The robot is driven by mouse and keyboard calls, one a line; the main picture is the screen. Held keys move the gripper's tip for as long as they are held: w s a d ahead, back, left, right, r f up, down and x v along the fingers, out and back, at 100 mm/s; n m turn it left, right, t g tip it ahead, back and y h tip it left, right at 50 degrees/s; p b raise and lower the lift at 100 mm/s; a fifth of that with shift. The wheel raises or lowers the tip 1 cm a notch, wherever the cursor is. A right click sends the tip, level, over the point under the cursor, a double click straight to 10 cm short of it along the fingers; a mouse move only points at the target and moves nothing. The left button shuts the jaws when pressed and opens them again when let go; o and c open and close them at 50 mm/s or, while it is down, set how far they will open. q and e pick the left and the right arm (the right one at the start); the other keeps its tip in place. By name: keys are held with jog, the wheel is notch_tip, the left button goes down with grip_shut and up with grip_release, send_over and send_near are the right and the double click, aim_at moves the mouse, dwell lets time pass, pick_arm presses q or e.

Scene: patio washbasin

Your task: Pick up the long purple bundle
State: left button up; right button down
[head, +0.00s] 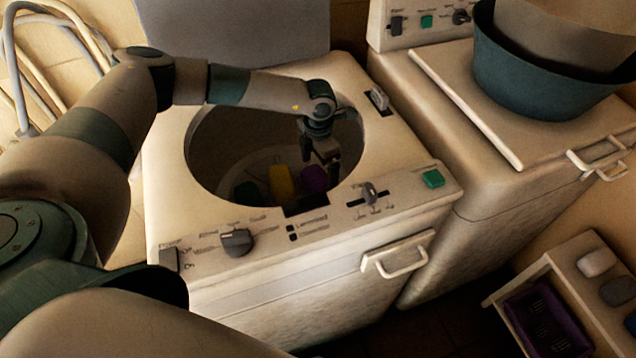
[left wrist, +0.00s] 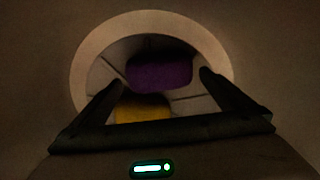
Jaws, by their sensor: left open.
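The purple bundle (head: 314,178) lies inside the round tub of the washing machine, partly hidden by my left gripper and the tub's front rim. In the left wrist view the purple bundle (left wrist: 160,73) shows between and beyond the fingertips. My left gripper (head: 327,168) points down into the tub opening. It is open and empty, and its two fingers (left wrist: 162,78) stand apart with the bundle still ahead of them. My right gripper is not in view.
A yellow bundle (head: 281,184) lies beside the purple one, and a dark green one (head: 247,192) is further left. The tub's rim (head: 190,150) surrounds my gripper. A second machine with a teal basin (head: 540,90) stands right. A crate (head: 570,290) holds another purple item.

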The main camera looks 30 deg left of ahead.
aim_at(318, 177)
pick_arm(q)
jog(key=shift+f, duration=0.3)
notch_tip(318, 177, down, 3)
jog(key=shift+f+p, duration=0.1)
jog(key=shift+p, duration=0.85)
jog(key=shift+f, duration=0.55)
jog(key=shift+r, duration=0.1)
jog(key=c, duration=0.9)
